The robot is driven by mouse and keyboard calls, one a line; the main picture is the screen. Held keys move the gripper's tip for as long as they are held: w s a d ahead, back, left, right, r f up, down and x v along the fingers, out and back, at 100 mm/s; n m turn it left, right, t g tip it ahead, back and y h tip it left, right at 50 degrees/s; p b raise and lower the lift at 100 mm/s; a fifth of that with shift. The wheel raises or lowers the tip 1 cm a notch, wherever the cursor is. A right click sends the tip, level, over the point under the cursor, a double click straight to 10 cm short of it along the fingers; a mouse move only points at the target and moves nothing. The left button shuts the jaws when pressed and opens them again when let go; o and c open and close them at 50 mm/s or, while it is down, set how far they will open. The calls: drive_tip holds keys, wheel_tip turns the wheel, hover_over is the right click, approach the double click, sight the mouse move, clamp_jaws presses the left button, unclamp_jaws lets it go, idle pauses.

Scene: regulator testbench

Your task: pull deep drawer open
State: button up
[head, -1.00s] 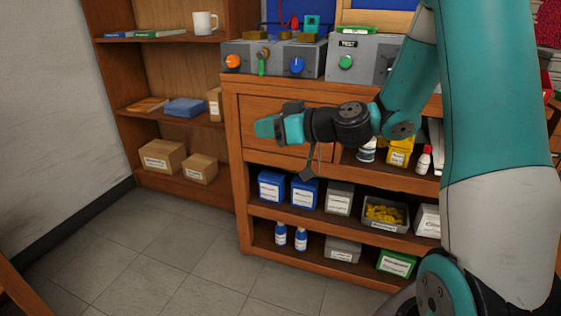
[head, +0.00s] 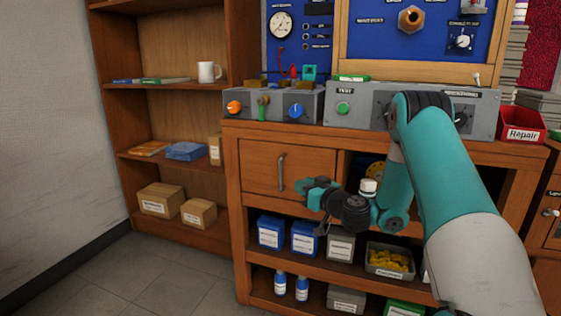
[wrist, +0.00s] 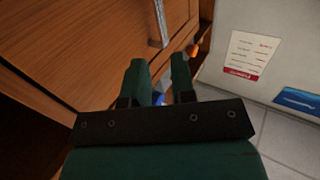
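The deep drawer (head: 252,170) is a wooden front at the upper left of the workbench cabinet. It looks closed, flush with the cabinet. Its upright metal handle (head: 281,172) is in plain sight. My gripper (head: 308,188) is in front of the drawer's lower right part, to the right of the handle and a little lower. In the wrist view my gripper (wrist: 157,76) has its two green fingers apart with nothing between them. The handle (wrist: 158,22) shows beyond the fingertips, near the top of that view, apart from the fingers.
Grey control boxes (head: 272,106) stand on the bench top above the drawer. The open shelf below holds blue boxes (head: 270,232) and a bin of yellow parts (head: 390,258).

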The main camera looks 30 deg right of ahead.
sight(281, 187)
drive_tip(key=w+p, duration=0.1)
drive_tip(key=w, duration=0.3)
drive_tip(key=w+p, duration=0.1)
drive_tip(key=w, duration=0.2)
drive_tip(key=w+p, duration=0.1)
drive_tip(key=w, duration=0.3)
drive_tip(key=shift+w+a+p, duration=0.3)
drive_tip(key=shift+a, duration=0.1)
clamp_jaws()
